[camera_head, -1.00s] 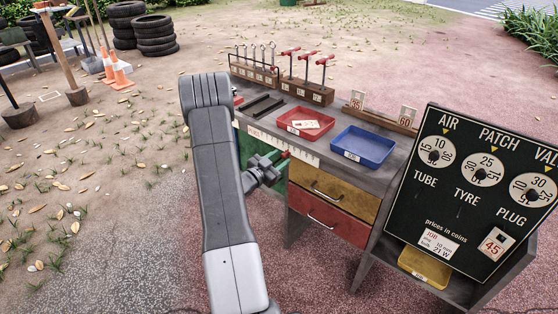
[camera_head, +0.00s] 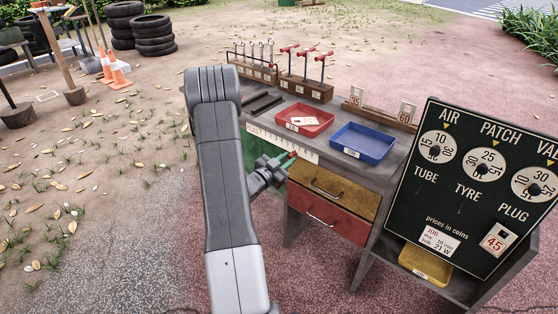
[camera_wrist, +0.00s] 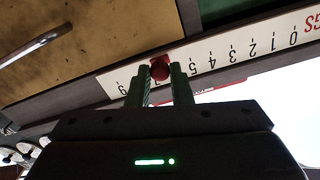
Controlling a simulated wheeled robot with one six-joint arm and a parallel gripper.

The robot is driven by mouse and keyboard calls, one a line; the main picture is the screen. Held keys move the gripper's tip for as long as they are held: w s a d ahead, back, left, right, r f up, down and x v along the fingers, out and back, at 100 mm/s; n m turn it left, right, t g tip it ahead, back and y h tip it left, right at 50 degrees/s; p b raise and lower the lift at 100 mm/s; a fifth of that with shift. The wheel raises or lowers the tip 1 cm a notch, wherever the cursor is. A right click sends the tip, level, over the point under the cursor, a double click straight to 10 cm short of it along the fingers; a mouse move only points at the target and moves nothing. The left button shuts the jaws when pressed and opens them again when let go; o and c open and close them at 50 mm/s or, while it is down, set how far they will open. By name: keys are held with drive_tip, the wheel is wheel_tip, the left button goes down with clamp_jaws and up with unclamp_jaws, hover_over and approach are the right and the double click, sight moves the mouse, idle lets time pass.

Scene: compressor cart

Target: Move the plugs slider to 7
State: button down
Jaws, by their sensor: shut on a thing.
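The plugs slider's red knob (camera_wrist: 160,69) sits between my gripper's two green fingertips in the wrist view. My gripper (camera_wrist: 160,77) is shut on it. The white number scale (camera_wrist: 243,47) appears upside down there, with 0 at the right and numbers rising leftward. Numbers 0 to 5 show right of the fingers and a 9 shows to the left. The knob and fingers hide the marks between, around 7, so the exact reading cannot be told. In the head view, my gripper (camera_head: 285,161) is at the right part of the scale strip (camera_head: 268,141) on the bench front.
Yellow (camera_head: 333,189) and red (camera_head: 327,218) drawers are right of my gripper. A red tray (camera_head: 304,120) and a blue tray (camera_head: 363,145) stand on the bench. A black price board (camera_head: 470,215) with dials stands at the right. Open ground lies left of my arm.

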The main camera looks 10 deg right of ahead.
drive_tip(key=shift+s+d, duration=0.5)
drive_tip(key=shift+s, duration=0.15)
drive_tip(key=c, duration=1.3)
unclamp_jaws()
drive_tip(key=shift+a, duration=0.1)
drive_tip(key=v, duration=1.3)
drive_tip(key=shift+s+a+p, duration=0.25)
drive_tip(key=shift+p, duration=0.2)
